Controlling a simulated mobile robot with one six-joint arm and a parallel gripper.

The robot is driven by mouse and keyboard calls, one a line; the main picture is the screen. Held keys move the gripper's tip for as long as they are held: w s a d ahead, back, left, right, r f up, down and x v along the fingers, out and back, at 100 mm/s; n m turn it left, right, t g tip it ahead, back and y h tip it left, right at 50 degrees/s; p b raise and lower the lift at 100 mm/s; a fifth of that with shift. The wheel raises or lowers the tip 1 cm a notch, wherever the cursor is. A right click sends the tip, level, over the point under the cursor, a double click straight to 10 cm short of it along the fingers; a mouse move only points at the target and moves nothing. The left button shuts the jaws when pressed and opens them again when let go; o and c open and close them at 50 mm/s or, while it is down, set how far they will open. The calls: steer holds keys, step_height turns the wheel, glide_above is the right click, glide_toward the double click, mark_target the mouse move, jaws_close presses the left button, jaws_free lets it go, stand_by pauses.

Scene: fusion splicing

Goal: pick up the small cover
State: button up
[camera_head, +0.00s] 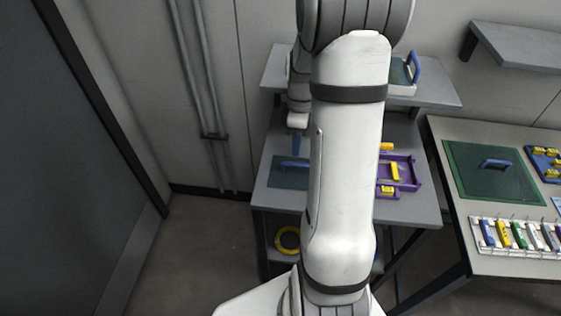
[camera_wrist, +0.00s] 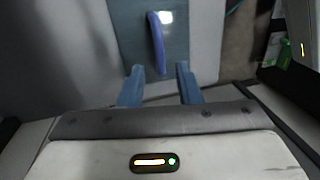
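A small dark blue-grey cover (camera_head: 283,180) with a blue bar handle lies flat on the left part of the grey table. In the wrist view the cover (camera_wrist: 180,45) is ahead of my gripper, its upright blue handle (camera_wrist: 156,40) running nearly lengthwise in the picture. My gripper (camera_wrist: 160,69) is open and empty, its two blue fingers apart with the near end of the handle roughly between them in the picture. In the head view my gripper (camera_head: 297,146) points down above the cover. My arm hides part of the table and the cover's right side.
A purple tray (camera_head: 411,174) with yellow pieces lies right of my arm. A shelf (camera_head: 436,93) above the table holds a white item with a blue handle. The right table has a larger green cover (camera_head: 490,188) and a rack (camera_head: 500,250) of coloured pieces.

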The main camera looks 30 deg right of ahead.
mark_target(296, 168)
steer(key=f, duration=0.2)
steer(key=s+f, duration=0.1)
steer(key=f, duration=0.4)
steer(key=shift+s+d, duration=0.2)
steer(key=shift+s, duration=0.1)
steer(key=shift+f, duration=0.5)
steer(key=shift+c, duration=0.4)
jaws_close()
